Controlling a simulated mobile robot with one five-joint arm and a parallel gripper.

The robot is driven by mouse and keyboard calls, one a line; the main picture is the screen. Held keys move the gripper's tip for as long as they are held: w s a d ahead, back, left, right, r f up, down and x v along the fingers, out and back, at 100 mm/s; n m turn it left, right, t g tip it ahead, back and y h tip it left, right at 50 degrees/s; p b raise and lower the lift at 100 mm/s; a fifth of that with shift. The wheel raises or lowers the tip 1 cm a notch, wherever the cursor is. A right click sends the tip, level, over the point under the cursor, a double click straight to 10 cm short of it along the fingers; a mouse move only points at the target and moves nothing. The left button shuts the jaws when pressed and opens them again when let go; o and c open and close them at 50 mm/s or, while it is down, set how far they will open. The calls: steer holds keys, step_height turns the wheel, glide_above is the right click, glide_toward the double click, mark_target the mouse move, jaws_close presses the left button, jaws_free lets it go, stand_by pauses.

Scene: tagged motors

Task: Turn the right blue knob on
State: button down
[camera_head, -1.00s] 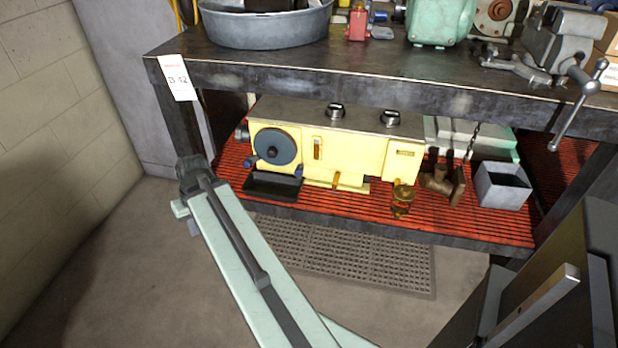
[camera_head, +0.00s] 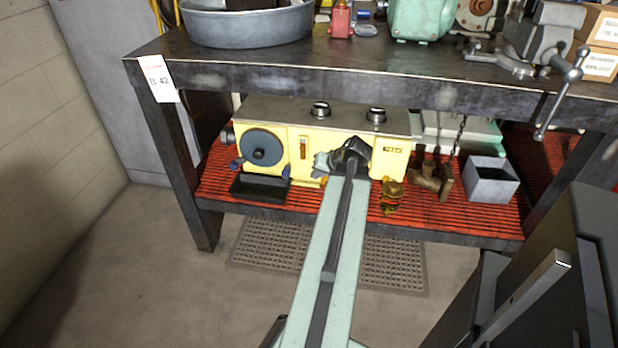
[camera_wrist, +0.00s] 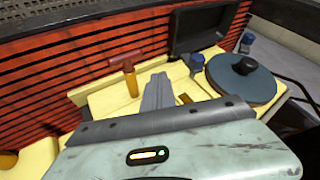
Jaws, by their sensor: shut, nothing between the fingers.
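The right blue knob (camera_head: 287,171) sits on the front of a yellow machine (camera_head: 300,150), low and right of its blue-grey wheel (camera_head: 260,147). In the wrist view the picture is turned over, and this knob (camera_wrist: 197,63) shows beside the wheel (camera_wrist: 241,80). The left blue knob (camera_head: 237,163) is on the wheel's other side, and it also shows in the wrist view (camera_wrist: 247,40). My gripper (camera_wrist: 158,85) is shut and empty over the machine front, apart from the right knob. In the head view my arm's end hides part of the machine's right half.
A black tray (camera_head: 260,188) lies below the wheel. The workbench top (camera_head: 330,62) overhangs the machine. A brass part (camera_head: 392,195) and a grey box (camera_head: 490,180) stand to the right on the red slatted shelf (camera_head: 310,207).

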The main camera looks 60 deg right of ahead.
mark_target(287, 172)
steer(key=b+x, duration=0.5)
steer(key=x, duration=0.3)
steer(key=shift+f+b, duration=0.35)
steer(key=shift+w+a+r+p, duration=0.2)
steer(key=shift+w, duration=0.45)
steer(key=shift+w+a+r+p, duration=0.2)
steer(key=shift+w+r+p, duration=0.05)
steer(key=shift+w, duration=0.4)
steer(key=shift+w+a+r+p, duration=0.2)
steer(key=shift+w, duration=0.45)
steer(key=shift+s+f, duration=0.1)
steer(key=shift+s, duration=0.05)
